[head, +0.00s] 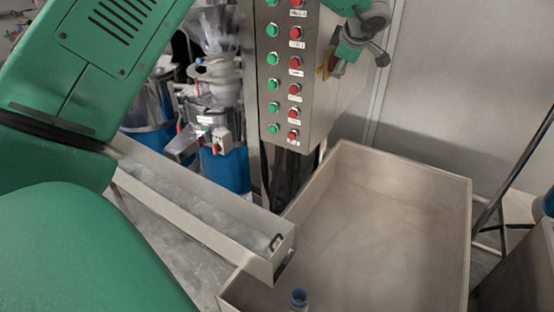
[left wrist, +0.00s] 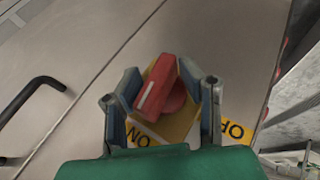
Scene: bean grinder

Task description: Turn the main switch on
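The main switch is a red rotary knob (left wrist: 157,85) on a yellow plate (left wrist: 180,122), mounted on a grey panel. A white line on the knob slants toward the lower left. An ON label (left wrist: 140,138) and an OFF label (left wrist: 236,131) show upside down below it. My left gripper (left wrist: 160,76) is open, with one finger on each side of the knob; I cannot tell whether either touches it. In the head view, my left gripper (head: 341,60) is at the right side of the control box (head: 314,100), largely hiding the switch. My right gripper is not in view.
The box front carries rows of green buttons (head: 272,83) and red buttons (head: 294,88). A metal chute (head: 200,200) and a wide steel bin (head: 385,230) stand below. A black handle (left wrist: 28,103) is on the panel, left of the switch.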

